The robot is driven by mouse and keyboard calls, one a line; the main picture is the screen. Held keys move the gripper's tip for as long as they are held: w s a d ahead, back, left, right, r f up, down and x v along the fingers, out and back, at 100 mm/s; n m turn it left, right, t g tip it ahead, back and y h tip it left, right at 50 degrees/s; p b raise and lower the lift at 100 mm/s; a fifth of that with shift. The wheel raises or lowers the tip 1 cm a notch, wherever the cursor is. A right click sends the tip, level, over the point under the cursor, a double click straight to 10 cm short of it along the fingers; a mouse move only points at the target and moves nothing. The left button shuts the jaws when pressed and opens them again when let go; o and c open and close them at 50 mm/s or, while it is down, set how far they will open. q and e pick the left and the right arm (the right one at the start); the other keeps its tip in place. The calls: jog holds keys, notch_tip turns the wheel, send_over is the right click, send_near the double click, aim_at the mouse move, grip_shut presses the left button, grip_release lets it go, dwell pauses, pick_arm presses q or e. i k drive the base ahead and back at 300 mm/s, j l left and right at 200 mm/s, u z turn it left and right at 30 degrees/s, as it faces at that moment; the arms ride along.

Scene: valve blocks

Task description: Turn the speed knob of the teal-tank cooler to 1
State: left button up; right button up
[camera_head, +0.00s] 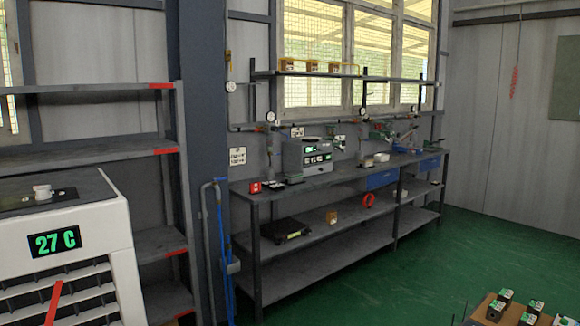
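A white cooler (75,255) with a green "27 C" display stands at the left edge, partly cut off by the frame. A small pale knob (43,191) sits on its dark top panel, and its setting is too small to read. A red strip (54,303) lies across the front louvres. No teal tank shows on the visible part, so I cannot tell its tank colour. Neither of my grippers is in view.
Grey shelves (90,152) with red tags stand behind the cooler. A long workbench (330,177) with instruments runs along the back wall. A wooden surface (483,311) with several dark blocks is at the lower right. The green floor (420,262) between is clear.

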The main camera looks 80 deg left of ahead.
aim_at(42, 193)
jog(key=k+z, duration=0.2)
jog(key=k, duration=3.9)
